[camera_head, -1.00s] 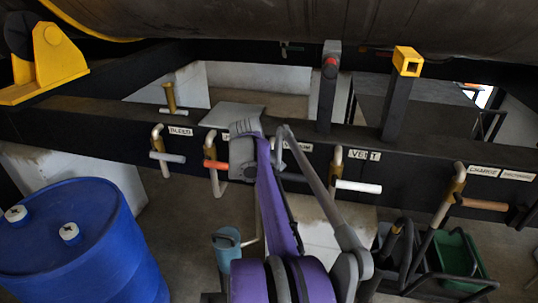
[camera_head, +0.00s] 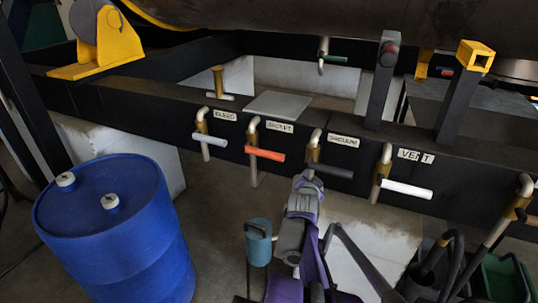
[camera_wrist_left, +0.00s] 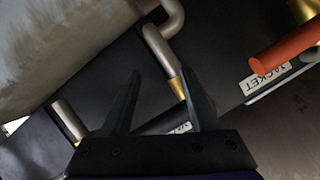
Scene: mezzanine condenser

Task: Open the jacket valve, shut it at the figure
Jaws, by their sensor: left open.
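The jacket valve has an orange handle (camera_head: 265,154) beside the pipe under the JACKET label (camera_head: 279,126), on the dark beam. The handle points right, nearly level, and also shows at the upper right of the left wrist view (camera_wrist_left: 285,50), with its label (camera_wrist_left: 272,85). My left gripper (camera_wrist_left: 160,78) is open, with nothing seen between its fingers. In the head view it is below the dark vacuum handle (camera_head: 330,169), right of and lower than the orange handle. Its fingertips are hard to make out there. My right gripper is out of view. No readable gauge shows.
Neighbouring valves on the beam have a pale bleed handle (camera_head: 209,141) and a white vent handle (camera_head: 406,189). A blue drum (camera_head: 115,235) stands at the left. A teal can (camera_head: 258,243) is below the jacket valve. A green crate (camera_head: 500,278) is at the lower right.

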